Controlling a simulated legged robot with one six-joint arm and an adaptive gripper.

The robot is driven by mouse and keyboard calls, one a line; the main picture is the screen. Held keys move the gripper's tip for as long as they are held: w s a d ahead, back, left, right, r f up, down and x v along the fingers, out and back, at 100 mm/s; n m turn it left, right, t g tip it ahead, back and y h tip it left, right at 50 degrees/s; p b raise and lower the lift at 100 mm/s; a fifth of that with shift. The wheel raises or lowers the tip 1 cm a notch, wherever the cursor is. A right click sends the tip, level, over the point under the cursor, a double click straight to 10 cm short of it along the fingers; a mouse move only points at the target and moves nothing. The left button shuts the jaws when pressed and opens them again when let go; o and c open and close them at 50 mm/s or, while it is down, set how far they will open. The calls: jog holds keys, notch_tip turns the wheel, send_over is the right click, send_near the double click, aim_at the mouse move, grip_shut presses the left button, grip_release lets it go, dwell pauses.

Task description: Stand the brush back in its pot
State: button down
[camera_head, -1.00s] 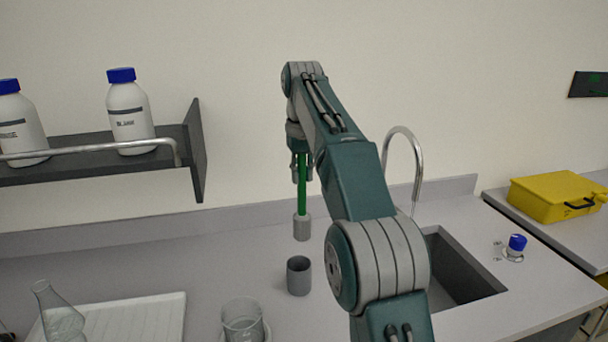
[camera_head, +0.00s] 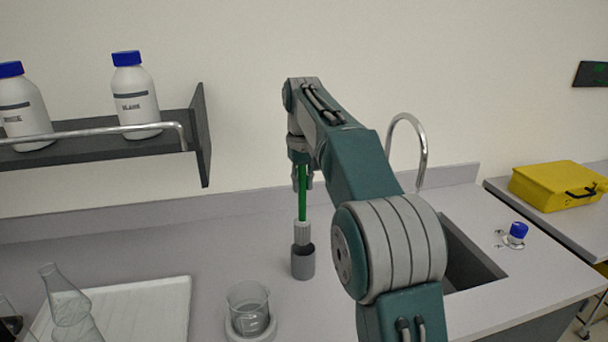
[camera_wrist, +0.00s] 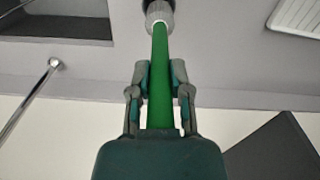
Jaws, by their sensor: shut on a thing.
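The brush (camera_head: 303,205) has a green handle and a pale grey ribbed head. It hangs upright, head down, with its lower end at the mouth of the grey pot (camera_head: 303,265). How deep the head sits inside is hard to tell. The pot stands upright on the counter. My gripper (camera_head: 303,184) is shut on the green handle above the head. In the wrist view my gripper (camera_wrist: 161,82) has a finger on each side of the handle (camera_wrist: 160,60). The brush head (camera_wrist: 158,13) is at the top edge there, and the pot is mostly cut off.
A glass beaker (camera_head: 249,309) stands just left of the pot, with a flask (camera_head: 68,302) and white ribbed tray (camera_head: 150,312) farther left. A shelf (camera_head: 205,140) with bottles is at upper left. The sink (camera_head: 470,260) and tap (camera_head: 421,150) are right of my arm.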

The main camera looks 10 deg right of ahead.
aim_at(303, 221)
jog(key=shift+a+f, duration=0.15)
jog(key=shift+f, duration=0.5)
jog(key=shift+d+f, duration=0.2)
jog(key=shift+f, duration=0.35)
jog(key=shift+d+f, duration=0.15)
jog(key=shift+f, duration=0.4)
jog(key=shift+a+f, duration=0.2)
jog(key=shift+f, duration=1.55)
